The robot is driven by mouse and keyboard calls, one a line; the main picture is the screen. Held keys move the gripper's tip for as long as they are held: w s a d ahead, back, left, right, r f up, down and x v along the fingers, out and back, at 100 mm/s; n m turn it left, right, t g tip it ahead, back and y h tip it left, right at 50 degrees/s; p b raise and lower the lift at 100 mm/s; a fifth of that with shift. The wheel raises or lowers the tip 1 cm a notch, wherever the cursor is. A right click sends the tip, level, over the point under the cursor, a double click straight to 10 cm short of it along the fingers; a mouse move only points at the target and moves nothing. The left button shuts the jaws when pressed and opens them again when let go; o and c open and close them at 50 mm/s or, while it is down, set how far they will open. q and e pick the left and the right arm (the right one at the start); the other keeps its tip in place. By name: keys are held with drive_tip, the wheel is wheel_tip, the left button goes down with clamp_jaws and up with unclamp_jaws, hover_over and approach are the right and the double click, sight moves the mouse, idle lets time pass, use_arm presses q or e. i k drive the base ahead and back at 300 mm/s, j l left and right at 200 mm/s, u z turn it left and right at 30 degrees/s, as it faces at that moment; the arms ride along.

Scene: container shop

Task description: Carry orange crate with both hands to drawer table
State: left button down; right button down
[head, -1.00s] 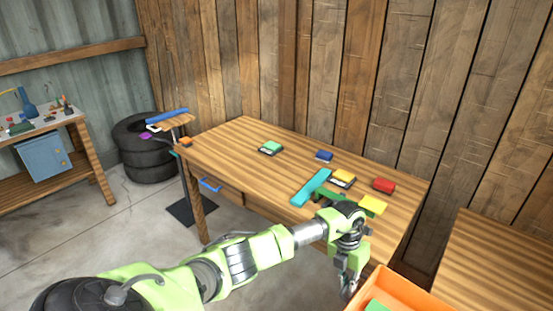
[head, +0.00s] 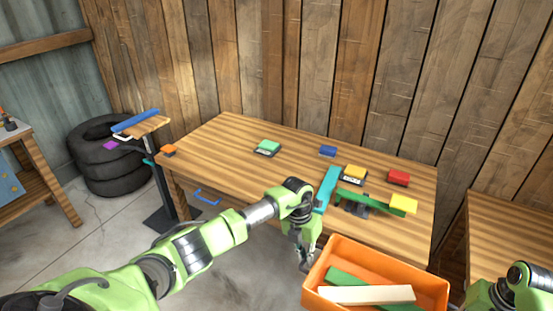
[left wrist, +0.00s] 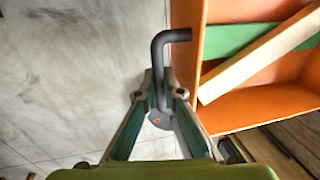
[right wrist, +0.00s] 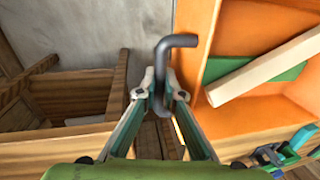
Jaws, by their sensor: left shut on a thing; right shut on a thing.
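The orange crate (head: 400,265) is at the lower right of the head view, in front of the near right part of the drawer table (head: 225,150). It holds a green board (head: 345,278) and a pale wooden board (head: 365,295). My left gripper (head: 308,262) is at the crate's left side. In the left wrist view its fingers (left wrist: 160,98) are shut on a dark grey bent handle (left wrist: 158,60) beside the crate wall. In the right wrist view my right gripper (right wrist: 160,95) is shut on a similar handle (right wrist: 165,55). In the head view the right fingers are hidden.
On the tabletop are a teal bar (head: 327,187), a green tool (head: 360,198), a yellow block (head: 404,203), a red block (head: 398,177) and several others. The table's left half is mostly clear. Another wooden table (head: 505,235) stands at right, tires (head: 100,160) at left.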

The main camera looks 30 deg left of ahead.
sight(235, 164)
drive_tip(key=j+u, duration=0.1)
drive_tip(key=j, duration=2.6)
